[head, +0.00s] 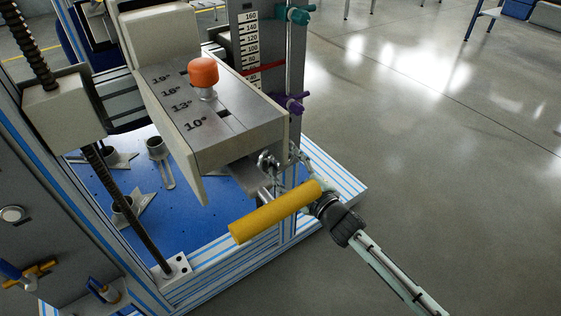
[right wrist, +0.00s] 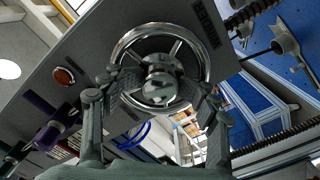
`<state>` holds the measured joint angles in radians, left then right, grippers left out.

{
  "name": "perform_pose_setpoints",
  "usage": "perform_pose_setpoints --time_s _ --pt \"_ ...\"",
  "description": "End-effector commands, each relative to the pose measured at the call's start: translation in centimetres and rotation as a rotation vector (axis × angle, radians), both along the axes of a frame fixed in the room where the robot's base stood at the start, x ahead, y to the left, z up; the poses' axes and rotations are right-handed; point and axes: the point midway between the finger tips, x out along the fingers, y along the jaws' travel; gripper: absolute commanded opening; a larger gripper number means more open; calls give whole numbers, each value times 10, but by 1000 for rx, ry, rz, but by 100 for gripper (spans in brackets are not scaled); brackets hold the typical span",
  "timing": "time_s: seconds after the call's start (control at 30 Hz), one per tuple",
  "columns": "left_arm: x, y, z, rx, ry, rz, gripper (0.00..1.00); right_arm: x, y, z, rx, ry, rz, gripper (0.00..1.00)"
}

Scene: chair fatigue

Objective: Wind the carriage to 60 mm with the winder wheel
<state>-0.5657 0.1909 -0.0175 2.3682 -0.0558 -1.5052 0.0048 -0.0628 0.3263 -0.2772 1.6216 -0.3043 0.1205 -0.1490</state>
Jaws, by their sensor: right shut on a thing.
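The chrome winder wheel (right wrist: 128,42) faces the right wrist camera on a grey panel, with spokes and a round hub. My right gripper (right wrist: 160,92) has its two fingers on either side of the hub and is shut on the wheel. In the head view my right arm reaches in from the lower right to below the grey box. A white scale (head: 247,35) stands on the column, with a red pointer (head: 265,67) across its lower visible part. The pointer looks near 60, but I cannot read it exactly. My left gripper is not in view.
A teal clamp (head: 292,14) and a purple clamp (head: 293,103) sit on the rod beside the scale. An orange knob (head: 203,72) stands on the angle-marked top. A yellow cylinder (head: 265,215) crosses before my wrist.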

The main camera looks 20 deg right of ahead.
Motion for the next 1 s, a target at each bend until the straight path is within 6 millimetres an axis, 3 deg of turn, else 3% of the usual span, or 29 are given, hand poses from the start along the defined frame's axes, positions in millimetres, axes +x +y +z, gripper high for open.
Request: perform_pose_setpoints --time_s 0.23,0.53,0.8,1.0 --pt "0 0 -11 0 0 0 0 1 1 3 -436 -168 -1 25" --pt "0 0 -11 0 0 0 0 1 0 3 -494 -187 -1 25" --pt "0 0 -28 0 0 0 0 1 0 2 -967 -359 -3 25" --pt "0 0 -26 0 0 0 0 1 0 3 -991 -367 -3 25"
